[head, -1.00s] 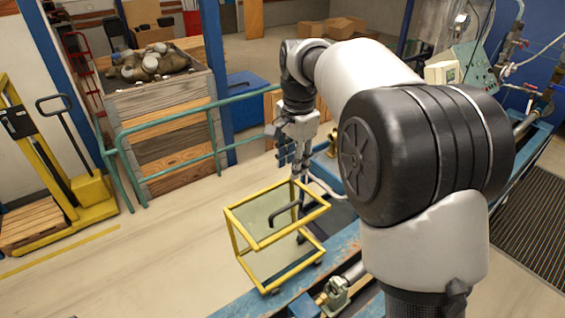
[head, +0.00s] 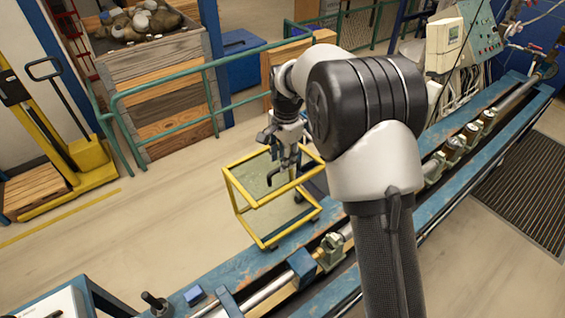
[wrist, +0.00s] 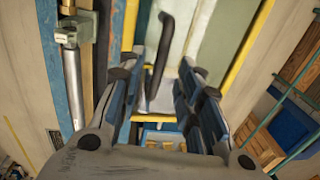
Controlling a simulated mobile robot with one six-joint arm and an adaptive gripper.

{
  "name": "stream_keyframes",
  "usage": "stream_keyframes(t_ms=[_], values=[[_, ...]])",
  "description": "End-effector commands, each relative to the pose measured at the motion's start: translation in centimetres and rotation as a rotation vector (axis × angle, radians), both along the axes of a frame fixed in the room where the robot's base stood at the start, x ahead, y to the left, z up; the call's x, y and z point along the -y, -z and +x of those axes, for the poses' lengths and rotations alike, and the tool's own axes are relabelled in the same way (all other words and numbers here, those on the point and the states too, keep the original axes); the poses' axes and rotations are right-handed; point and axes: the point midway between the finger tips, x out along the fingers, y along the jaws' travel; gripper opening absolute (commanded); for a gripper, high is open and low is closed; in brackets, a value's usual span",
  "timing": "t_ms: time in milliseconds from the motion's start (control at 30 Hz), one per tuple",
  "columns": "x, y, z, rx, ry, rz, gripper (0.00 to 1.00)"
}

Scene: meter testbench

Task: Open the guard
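The guard (head: 229,192) is a yellow box-shaped frame with clear panels at the far side of the blue bench. It carries a dark bent handle (head: 279,178) on a panel. My gripper (head: 287,168) is over the guard, close to the handle. In the wrist view my gripper (wrist: 160,75) has its two fingers apart with nothing held between them. The handle (wrist: 161,48) shows between and beyond the fingertips there, nearer the left finger. I cannot tell whether a finger touches it.
The blue bench (head: 215,275) runs diagonally with pipes and brass fittings along it. A green railing (head: 165,92) and a wooden crate (head: 165,90) stand behind the guard. A yellow pallet truck (head: 85,160) is at the left. Floor left of the guard is clear.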

Motion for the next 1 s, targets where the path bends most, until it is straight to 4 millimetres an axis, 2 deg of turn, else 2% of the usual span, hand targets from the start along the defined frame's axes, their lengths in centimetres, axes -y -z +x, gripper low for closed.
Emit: stream_keyframes(t_ms=[33, 200, 567, 1000], values=[[0.0, 0.8, 0.0, -0.003, 0.000, -0.001, 0.32], [-0.1, 2.3, 0.2, 0.000, 0.000, 0.000, 0.32], [-0.1, 2.7, 0.2, 0.001, 0.000, 0.001, 0.32], [-0.1, 2.7, 0.2, 0.001, 0.000, 0.001, 0.02]])
